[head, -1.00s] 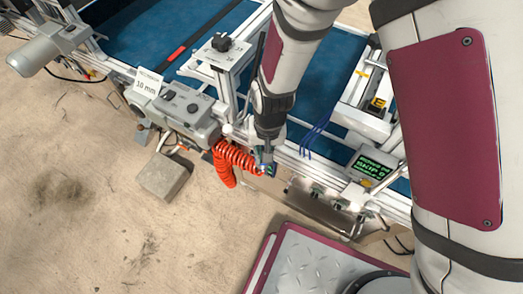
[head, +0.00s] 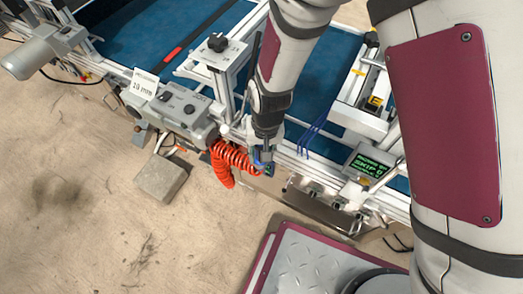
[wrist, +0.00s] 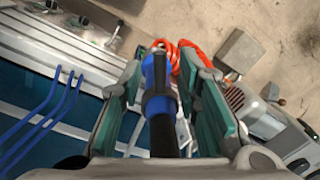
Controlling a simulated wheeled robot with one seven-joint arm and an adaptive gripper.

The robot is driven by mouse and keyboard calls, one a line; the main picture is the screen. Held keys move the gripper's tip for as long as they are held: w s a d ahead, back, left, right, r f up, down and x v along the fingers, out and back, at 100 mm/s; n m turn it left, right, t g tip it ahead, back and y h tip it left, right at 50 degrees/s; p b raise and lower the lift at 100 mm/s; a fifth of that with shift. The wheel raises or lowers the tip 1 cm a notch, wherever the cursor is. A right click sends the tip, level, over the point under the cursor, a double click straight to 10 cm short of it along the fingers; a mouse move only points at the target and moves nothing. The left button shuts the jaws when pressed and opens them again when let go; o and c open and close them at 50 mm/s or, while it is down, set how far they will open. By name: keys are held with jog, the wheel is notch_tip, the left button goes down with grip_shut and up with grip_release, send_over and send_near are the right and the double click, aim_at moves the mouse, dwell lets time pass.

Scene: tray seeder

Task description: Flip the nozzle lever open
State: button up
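The nozzle (wrist: 160,85) is a blue and black piece with a dark collar, pointing up the wrist view between my fingers. The coiled orange-red hose (wrist: 181,50) lies just beyond its tip. In the head view the hose (head: 232,158) hangs at the machine's front edge, and only a small blue bit shows by my gripper (head: 262,160). My gripper (wrist: 160,75) has its two green-padded fingers apart, one on each side of the nozzle, with gaps visible on both sides. I cannot make out the lever as a separate part or its position.
A grey control box (head: 180,108) and a motor (head: 45,50) sit left along the machine's frame. A green-lit display (head: 369,165) is to the right. Blue tubes (head: 312,134) rise near my gripper. A grey block (head: 161,178) lies on the open floor.

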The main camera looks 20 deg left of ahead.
notch_tip(320, 180, up, 12)
jog(key=shift+w+d, duration=0.2)
jog(key=shift+d, duration=0.15)
jog(key=shift+f, duration=0.1)
